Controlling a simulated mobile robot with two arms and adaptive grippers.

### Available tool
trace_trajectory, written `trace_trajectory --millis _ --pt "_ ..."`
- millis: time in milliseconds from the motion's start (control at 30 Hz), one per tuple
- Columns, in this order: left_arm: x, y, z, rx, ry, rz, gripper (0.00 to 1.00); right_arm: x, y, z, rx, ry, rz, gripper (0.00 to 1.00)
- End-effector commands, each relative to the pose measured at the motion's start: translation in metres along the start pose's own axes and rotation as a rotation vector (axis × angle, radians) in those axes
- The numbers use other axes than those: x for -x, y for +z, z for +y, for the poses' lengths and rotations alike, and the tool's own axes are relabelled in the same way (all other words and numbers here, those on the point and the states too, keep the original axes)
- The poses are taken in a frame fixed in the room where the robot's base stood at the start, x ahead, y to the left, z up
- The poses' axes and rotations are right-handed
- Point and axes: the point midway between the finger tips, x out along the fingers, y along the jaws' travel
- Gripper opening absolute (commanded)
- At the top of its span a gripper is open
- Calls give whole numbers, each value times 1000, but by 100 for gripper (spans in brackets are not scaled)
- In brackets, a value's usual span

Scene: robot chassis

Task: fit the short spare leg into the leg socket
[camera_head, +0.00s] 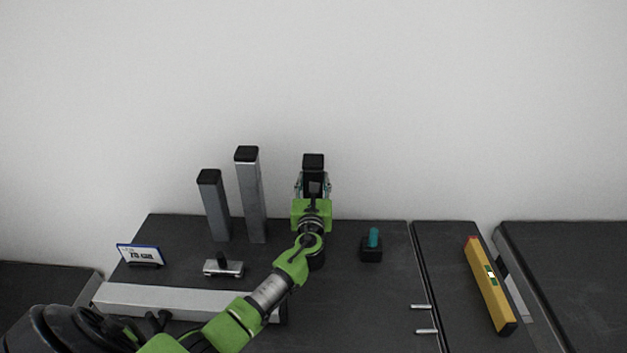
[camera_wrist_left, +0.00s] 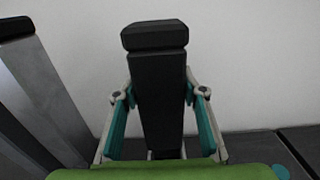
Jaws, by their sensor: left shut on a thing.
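My left gripper (camera_head: 313,184) is shut on an upright dark leg with a black cap (camera_head: 313,163), which looks like the short spare leg. In the left wrist view the leg (camera_wrist_left: 158,70) stands between the two teal-padded fingers (camera_wrist_left: 160,98). Its lower end is hidden behind the gripper, so I cannot tell whether it is seated or touches anything. The leg socket is not clearly seen; the gripper and arm cover the area below the leg. My right gripper is not in view.
A shorter grey leg (camera_head: 214,208) and a taller silver leg (camera_head: 250,195) stand left of the gripper. A metal clamp-like block (camera_head: 223,268), a silver beam (camera_head: 170,300) and a small sign (camera_head: 140,255) are nearer. A teal-knobbed block (camera_head: 371,248) and a yellow level (camera_head: 488,287) lie right.

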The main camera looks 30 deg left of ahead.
Motion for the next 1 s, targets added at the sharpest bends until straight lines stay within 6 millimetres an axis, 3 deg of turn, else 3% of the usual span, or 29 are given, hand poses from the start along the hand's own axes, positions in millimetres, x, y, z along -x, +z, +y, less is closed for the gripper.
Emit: trace_trajectory --millis 500,1000 --pt "-1 -44 0 1 0 -5 0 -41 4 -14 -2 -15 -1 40" --pt "-1 -48 0 1 0 -6 0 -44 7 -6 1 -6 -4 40"
